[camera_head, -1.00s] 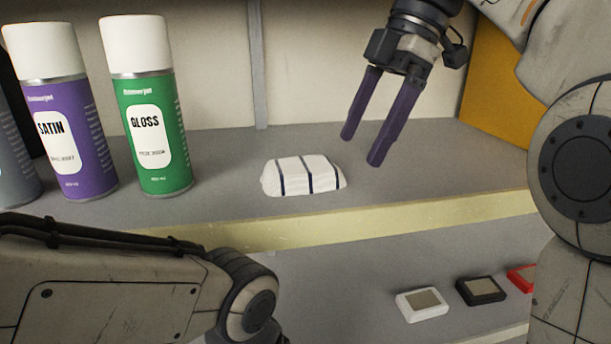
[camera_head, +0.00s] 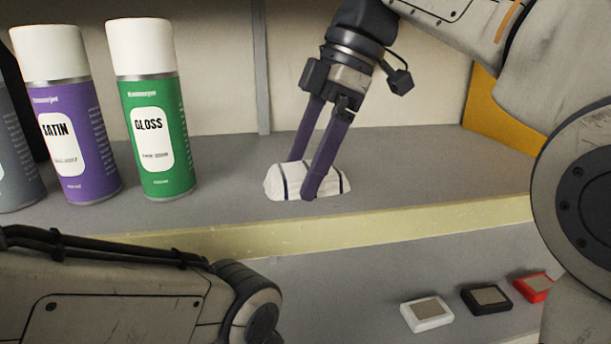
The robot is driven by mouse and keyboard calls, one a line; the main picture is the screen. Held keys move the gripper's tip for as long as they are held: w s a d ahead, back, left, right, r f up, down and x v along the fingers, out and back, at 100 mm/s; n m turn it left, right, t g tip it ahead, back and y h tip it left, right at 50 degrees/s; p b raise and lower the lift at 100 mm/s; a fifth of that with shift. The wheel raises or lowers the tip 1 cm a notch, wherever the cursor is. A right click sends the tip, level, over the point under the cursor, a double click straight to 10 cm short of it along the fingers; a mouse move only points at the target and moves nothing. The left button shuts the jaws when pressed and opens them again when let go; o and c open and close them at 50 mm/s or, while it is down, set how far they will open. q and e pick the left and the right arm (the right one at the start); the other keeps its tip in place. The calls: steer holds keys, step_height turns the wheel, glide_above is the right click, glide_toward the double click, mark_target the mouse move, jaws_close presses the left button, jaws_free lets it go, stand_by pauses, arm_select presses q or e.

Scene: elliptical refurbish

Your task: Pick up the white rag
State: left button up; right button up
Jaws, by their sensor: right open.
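The white rag (camera_head: 276,184) is a folded bundle with dark stripes, lying on the upper shelf near its front edge. My right gripper (camera_head: 301,179) reaches down over the rag with its two purple fingers spread. One finger is in front of the rag and hides part of it; the other is behind it. The rag lies between the fingers and still rests on the shelf. Whether the fingers touch it cannot be told. My left arm crosses the lower left, but its gripper is not in view.
A green GLOSS can (camera_head: 178,170), a purple SATIN can (camera_head: 88,180) and a grey can (camera_head: 12,165) stand left of the rag. A yellow-orange panel (camera_head: 497,115) is at the right. On the lower shelf lie white (camera_head: 428,325), black (camera_head: 487,312) and red (camera_head: 541,294) boxes.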

mark_target(322, 184)
steer(key=shift+f, duration=0.2)
stand_by(0.3)
steer(key=c, duration=1.1)
steer(key=shift+c, duration=0.2)
steer(key=shift+r, duration=0.15)
steer(key=shift+w+r, duration=0.1)
steer(key=shift+r, duration=0.65)
steer(key=s+d+b, duration=0.1)
steer(key=s+b, duration=0.1)
steer(key=s, duration=0.7)
steer(key=s+d+b, duration=0.2)
steer(key=s, duration=0.6)
steer(key=shift+s+d+b, duration=0.25)
steer(key=shift+s+b, duration=0.15)
